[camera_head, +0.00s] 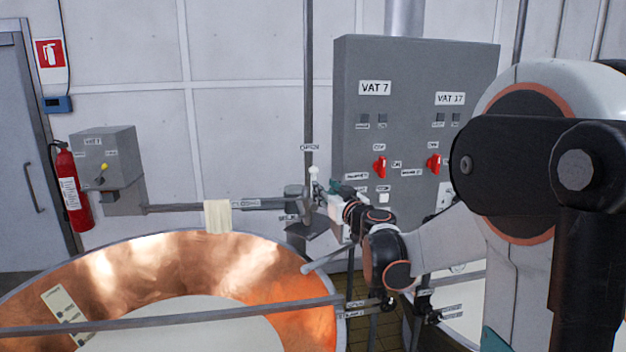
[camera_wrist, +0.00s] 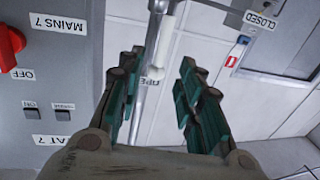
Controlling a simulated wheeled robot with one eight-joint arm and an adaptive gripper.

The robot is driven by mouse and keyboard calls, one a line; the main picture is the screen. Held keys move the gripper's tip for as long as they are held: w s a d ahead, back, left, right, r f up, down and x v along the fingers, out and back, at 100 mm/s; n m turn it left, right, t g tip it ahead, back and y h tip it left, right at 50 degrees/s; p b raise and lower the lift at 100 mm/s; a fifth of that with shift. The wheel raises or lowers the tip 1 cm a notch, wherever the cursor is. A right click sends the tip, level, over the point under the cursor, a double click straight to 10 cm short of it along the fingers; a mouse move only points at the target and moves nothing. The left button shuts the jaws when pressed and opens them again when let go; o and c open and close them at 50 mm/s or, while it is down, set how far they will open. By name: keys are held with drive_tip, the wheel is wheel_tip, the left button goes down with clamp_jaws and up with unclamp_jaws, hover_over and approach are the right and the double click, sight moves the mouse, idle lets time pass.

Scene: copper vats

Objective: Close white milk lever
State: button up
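The milk lever's small white handle (camera_head: 313,171) stands upright in the head view, on the grey valve (camera_head: 297,196) at the end of a horizontal pipe. The OPEN label (camera_head: 310,147) is just above it; the CLOSED label (camera_head: 245,203) is to the left along the pipe. My gripper (camera_head: 334,188) is just right of the handle, small and partly hidden there. In the wrist view my gripper (camera_wrist: 161,58) is open, with teal pads wide apart. I cannot tell whether anything touches.
A copper vat (camera_head: 190,262) with white liquid fills the lower left, crossed by a grey bar. A grey control cabinet (camera_head: 420,75) with red switches stands behind my arm. A small grey box (camera_head: 105,150) and a fire extinguisher (camera_head: 72,190) are left.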

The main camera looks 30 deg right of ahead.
drive_tip(key=p, duration=0.1)
hover_over(313, 203)
drive_tip(key=shift+w+d, duration=0.3)
drive_tip(key=shift+w, duration=0.1)
drive_tip(key=c, duration=0.7)
drive_tip(key=shift+w+f, duration=0.1)
clamp_jaws()
